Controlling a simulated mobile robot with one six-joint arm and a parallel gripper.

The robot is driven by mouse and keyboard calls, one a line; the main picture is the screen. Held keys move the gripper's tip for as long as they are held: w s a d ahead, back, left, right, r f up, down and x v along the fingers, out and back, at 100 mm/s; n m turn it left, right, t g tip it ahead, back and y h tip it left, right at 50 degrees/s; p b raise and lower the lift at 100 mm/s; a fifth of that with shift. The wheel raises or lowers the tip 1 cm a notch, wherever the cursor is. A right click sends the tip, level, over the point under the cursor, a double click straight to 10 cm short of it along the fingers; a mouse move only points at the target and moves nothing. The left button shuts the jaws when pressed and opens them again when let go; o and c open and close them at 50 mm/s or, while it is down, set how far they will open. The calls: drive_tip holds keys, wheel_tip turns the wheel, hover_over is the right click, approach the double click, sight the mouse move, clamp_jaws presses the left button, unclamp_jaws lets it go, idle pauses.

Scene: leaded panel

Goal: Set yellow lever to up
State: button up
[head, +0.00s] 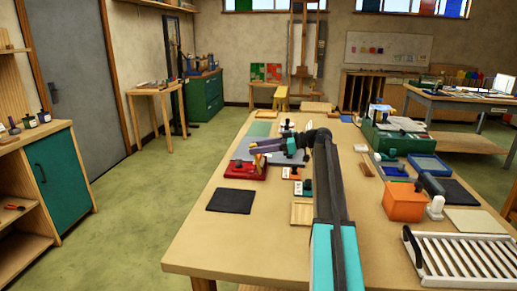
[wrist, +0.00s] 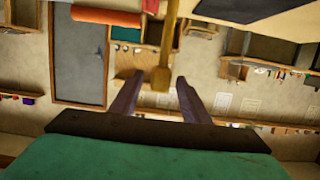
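The yellow lever (head: 258,160) stands on a red box (head: 240,171) on the workbench in the head view. In the wrist view, which looks upside down, the yellow lever (wrist: 163,68) comes down from the top edge. Its end lies between the two fingers of my gripper (wrist: 157,85), with a visible gap on each side. My gripper (head: 256,147) is open in the head view, pointing left beside the lever's upper end. I cannot tell whether a finger touches the lever.
A dark mat (head: 231,201) lies in front of the red box. Small switch blocks (head: 306,188) stand to its right, near my arm. An orange box (head: 403,202) and a white slatted rack (head: 465,257) are at the right. The bench's front left is clear.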

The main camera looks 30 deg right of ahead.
drive_tip(key=b+v, duration=0.1)
drive_tip(key=v, duration=1.2)
drive_tip(key=shift+s+d+b, duration=0.25)
drive_tip(key=shift+s+b, duration=0.05)
drive_tip(key=shift+b, duration=0.1)
drive_tip(key=shift+c, duration=0.4)
